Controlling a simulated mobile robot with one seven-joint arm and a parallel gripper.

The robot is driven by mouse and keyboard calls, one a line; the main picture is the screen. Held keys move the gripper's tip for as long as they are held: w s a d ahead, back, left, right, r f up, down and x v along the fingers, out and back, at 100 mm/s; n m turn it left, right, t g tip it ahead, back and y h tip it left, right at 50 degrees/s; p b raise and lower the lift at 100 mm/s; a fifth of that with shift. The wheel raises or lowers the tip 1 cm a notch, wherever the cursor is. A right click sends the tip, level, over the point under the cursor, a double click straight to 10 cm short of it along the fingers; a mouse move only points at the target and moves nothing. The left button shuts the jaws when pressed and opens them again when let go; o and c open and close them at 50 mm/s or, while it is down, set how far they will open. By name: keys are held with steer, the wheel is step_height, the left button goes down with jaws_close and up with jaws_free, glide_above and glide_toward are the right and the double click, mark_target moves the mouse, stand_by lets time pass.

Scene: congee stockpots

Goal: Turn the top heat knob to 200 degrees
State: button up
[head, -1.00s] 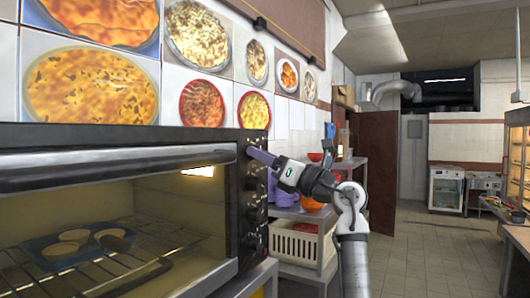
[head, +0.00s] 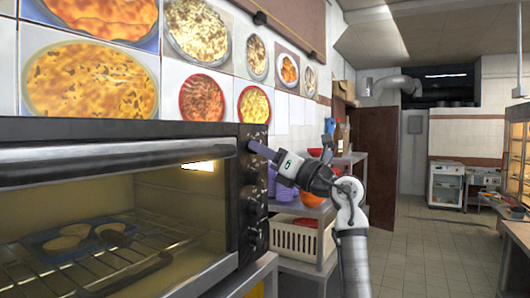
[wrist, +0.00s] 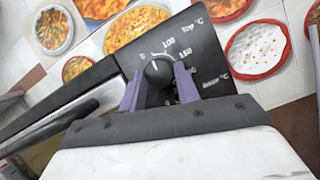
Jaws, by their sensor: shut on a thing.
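The oven's top heat knob (wrist: 158,70) is round and dark, on a black panel marked "Top °C" with 100 and 150 readable beside it. In the wrist view my gripper (wrist: 159,85) has its two purple fingers on either side of this knob, shut on it. I cannot clearly read where the knob points. In the head view my gripper (head: 253,147) reaches from the right to the upper end of the oven's control panel (head: 249,187), and its fingertips hide the top knob. Other dark knobs run down the panel below it.
The oven (head: 120,155) fills the left, its glass door showing a blue tray (head: 82,237) with several round pieces on a wire rack. A shelf unit with a white basket (head: 298,240) stands to the right behind my arm. The tiled floor (head: 430,250) farther right is clear.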

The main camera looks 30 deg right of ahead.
steer(key=shift+s+a+r+m+g+h+b, duration=0.2)
steer(key=shift+m+g+h, duration=0.75)
steer(key=shift+m, duration=3.3)
steer(key=shift+w+d+r+m+g+h+b, duration=0.25)
steer(key=shift+m+g+h, duration=0.75)
steer(key=shift+m, duration=3.3)
steer(key=shift+s+a+r+m+g+h+b, duration=0.1)
steer(key=shift+s+a+r+m+g+h, duration=0.2)
steer(key=shift+m+h, duration=2.6)
steer(key=m+y, duration=0.2)
steer(key=m, duration=0.1)
steer(key=shift+y, duration=0.35)
steer(key=o, duration=1)
steer(key=shift+w, duration=0.1)
steer(key=shift+c, duration=0.2)
steer(key=b+v, duration=0.3)
steer(key=v, duration=1.1)
steer(key=shift+r+b, duration=0.15)
steer(key=shift+b, duration=0.15)
steer(key=shift+w, duration=0.1)
